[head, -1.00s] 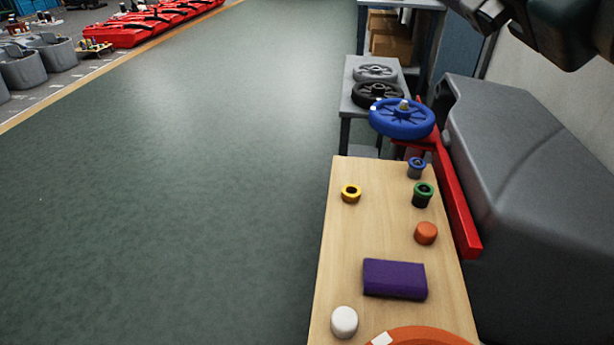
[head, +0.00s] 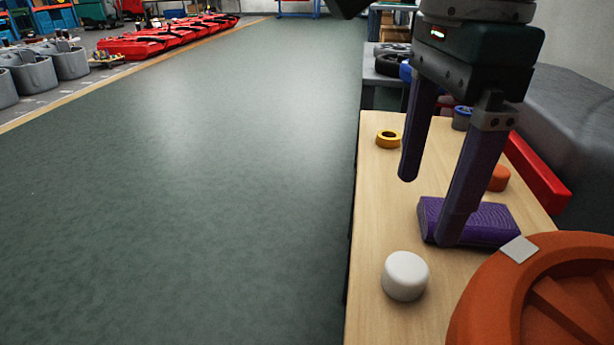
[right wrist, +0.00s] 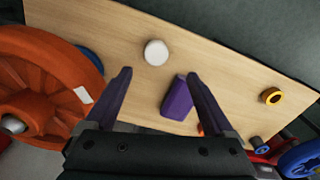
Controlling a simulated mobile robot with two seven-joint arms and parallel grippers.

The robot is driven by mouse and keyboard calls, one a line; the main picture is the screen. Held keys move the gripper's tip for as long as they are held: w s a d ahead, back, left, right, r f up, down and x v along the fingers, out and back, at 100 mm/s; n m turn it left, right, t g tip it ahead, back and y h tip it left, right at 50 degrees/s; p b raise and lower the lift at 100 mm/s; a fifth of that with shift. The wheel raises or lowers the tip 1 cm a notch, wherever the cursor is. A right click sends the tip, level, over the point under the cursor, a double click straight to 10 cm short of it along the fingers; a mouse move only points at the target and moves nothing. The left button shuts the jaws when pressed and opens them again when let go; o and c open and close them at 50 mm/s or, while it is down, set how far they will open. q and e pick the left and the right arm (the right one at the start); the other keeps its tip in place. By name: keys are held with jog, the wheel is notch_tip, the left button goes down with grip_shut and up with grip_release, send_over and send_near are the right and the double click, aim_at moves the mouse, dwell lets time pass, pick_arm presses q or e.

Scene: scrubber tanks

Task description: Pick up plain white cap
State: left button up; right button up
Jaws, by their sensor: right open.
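The plain white cap (head: 405,276) stands on the wooden table (head: 383,200), near its left edge, in the head view. In the right wrist view the white cap (right wrist: 156,52) lies ahead of the fingertips, between their lines. My right gripper (head: 428,208) is open and empty, with its dark purple fingers pointing down above the table. It is beyond the cap and apart from it, and one finger overlaps the purple block (head: 490,222) in the head view. The right gripper (right wrist: 155,85) also shows open in the right wrist view. My left gripper is not in view.
A large orange wheel (head: 570,262) lies close to the right of the cap. A yellow ring (head: 388,139), an orange cap (head: 499,178) and a blue-rimmed piece (head: 462,118) stand farther back. A red bar (head: 538,172) and a grey housing (head: 580,120) border the right side. Open floor lies left.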

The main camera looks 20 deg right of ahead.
aim_at(408, 266)
jog(key=f, duration=0.3)
jog(key=f+b, duration=0.1)
jog(key=f, duration=0.5)
jog(key=shift+s+a+f+b, duration=0.1)
jog(key=shift+s+b, duration=0.25)
grip_shut()
